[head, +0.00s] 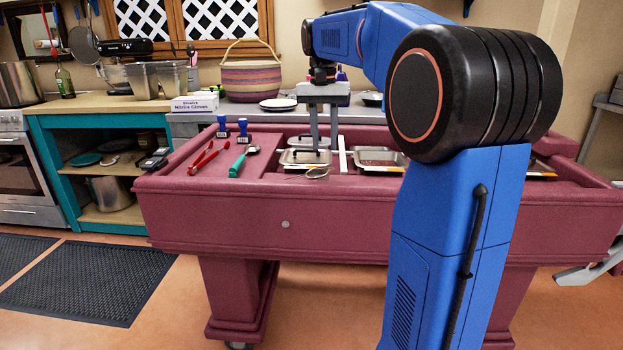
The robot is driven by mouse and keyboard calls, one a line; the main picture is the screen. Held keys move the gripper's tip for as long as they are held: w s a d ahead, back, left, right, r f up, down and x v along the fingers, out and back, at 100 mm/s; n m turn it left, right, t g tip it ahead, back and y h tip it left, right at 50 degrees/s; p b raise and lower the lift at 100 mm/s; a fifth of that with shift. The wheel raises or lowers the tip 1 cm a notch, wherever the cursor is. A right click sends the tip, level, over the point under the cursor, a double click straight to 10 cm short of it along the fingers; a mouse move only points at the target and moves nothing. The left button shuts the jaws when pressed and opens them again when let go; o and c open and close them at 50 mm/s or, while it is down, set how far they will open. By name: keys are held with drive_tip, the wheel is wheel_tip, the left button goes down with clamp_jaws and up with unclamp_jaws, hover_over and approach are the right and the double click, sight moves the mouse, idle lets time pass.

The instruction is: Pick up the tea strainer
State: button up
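A small wire-rimmed item that looks like the tea strainer (316,173) lies at the front edge of the metal tray on the maroon table. It is small, and its exact shape is hard to tell. My gripper (324,143) points straight down over the tray area, just behind and above this item. Its two grey fingers are spread apart, and I see nothing held between them. How high the fingertips are above the tray is hard to tell.
The maroon table (230,216) has sunken metal trays (307,157), (378,157). Red tongs (207,158), a green-handled utensil (241,162) and two blue-handled stamps (243,131) lie on its left. My arm hides much of the table's right side. A counter with a basket (251,82) stands behind.

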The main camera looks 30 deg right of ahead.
sight(302, 177)
drive_tip(key=shift+d+f, duration=0.15)
drive_tip(key=shift+f, duration=2)
drive_tip(key=shift+d+f, duration=0.15)
drive_tip(key=shift+f, duration=1.95)
drive_tip(key=shift+c, duration=0.2)
clamp_jaws()
